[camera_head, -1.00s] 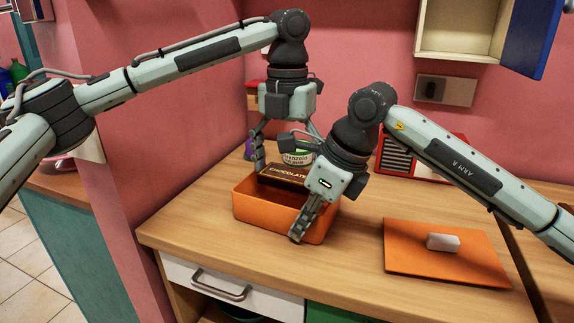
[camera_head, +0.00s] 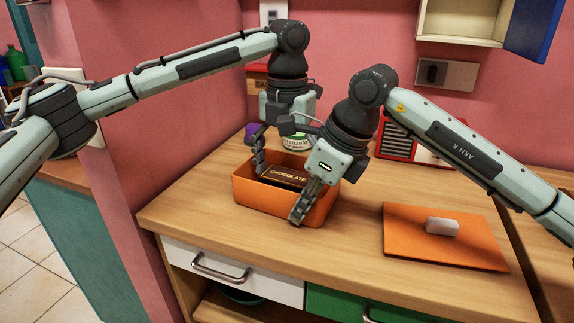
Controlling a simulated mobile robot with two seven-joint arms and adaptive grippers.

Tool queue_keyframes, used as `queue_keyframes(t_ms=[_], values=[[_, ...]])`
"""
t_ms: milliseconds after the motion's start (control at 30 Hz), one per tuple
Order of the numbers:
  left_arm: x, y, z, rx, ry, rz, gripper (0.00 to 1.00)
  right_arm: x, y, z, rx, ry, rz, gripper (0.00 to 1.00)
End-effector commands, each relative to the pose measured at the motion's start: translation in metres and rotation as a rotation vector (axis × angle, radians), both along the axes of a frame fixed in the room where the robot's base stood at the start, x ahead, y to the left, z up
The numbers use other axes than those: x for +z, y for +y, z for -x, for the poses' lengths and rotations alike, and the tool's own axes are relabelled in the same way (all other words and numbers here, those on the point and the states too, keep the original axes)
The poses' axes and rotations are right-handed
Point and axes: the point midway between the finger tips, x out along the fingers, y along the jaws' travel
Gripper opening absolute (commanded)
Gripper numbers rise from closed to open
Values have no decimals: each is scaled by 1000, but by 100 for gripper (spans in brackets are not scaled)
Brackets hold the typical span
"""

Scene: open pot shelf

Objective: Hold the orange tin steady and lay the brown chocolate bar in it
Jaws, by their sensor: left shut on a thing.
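The orange tin (camera_head: 262,199), open at the top, stands on the wooden counter. The brown chocolate bar (camera_head: 290,176), lettered CHOCOLATE, is tilted inside the tin's opening, its upper part near rim height. Its lower edge is hidden by the front wall, so I cannot tell whether it touches the bottom. My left gripper (camera_head: 272,164) is shut on the bar from above. My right gripper (camera_head: 302,204) is at the tin's front right wall, with fingers pointing down along it. Its grip is too hidden to tell open from shut.
A white-and-green can (camera_head: 296,141) stands behind the tin, and a red slatted box (camera_head: 398,146) stands by the wall. Counter is clear between tin and board.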

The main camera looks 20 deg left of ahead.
Motion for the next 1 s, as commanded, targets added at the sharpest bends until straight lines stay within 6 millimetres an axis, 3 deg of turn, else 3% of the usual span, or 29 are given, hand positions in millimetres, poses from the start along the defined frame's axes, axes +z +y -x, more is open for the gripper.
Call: queue_keyframes(t_ms=[800,833,900,1000], values=[[-27,0,0,0,0,1,54,0,0,0,0,0,-1,0],[-27,0,0,0,0,1,89,0,0,0,0,0,-1,0],[-27,0,0,0,0,1,98,0,0,0,0,0,-1,0],[-27,0,0,0,0,1,100,0,0,0,0,0,-1,0]])
